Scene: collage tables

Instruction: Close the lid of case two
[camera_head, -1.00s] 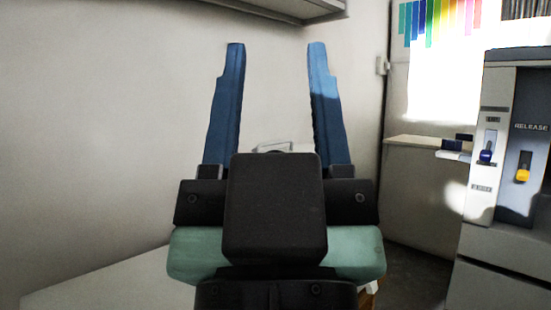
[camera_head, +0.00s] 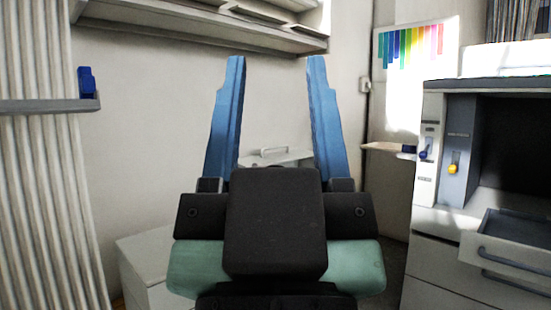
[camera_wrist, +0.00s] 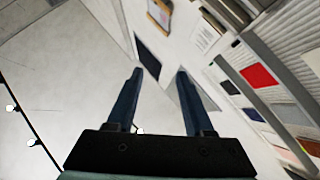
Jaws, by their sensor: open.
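My gripper (camera_head: 276,60) points upward in the middle of the head view, its two blue fingers wide apart with nothing between them. It also shows open and empty in the wrist view (camera_wrist: 159,72). Behind the fingers, partly hidden by my gripper, is a pale flat-topped thing with a grey handle (camera_head: 275,152); I cannot tell whether it is a case. No case marked two and no lid can be made out in either view. My gripper touches nothing that I can see.
A large unit with a blue switch and a yellow switch (camera_head: 453,168) stands at right, its grey drawer (camera_head: 515,240) open. A low white cabinet (camera_head: 148,262) is at lower left, near a ribbed panel (camera_head: 40,200) with a ledge. Shelves (camera_head: 215,22) hang above.

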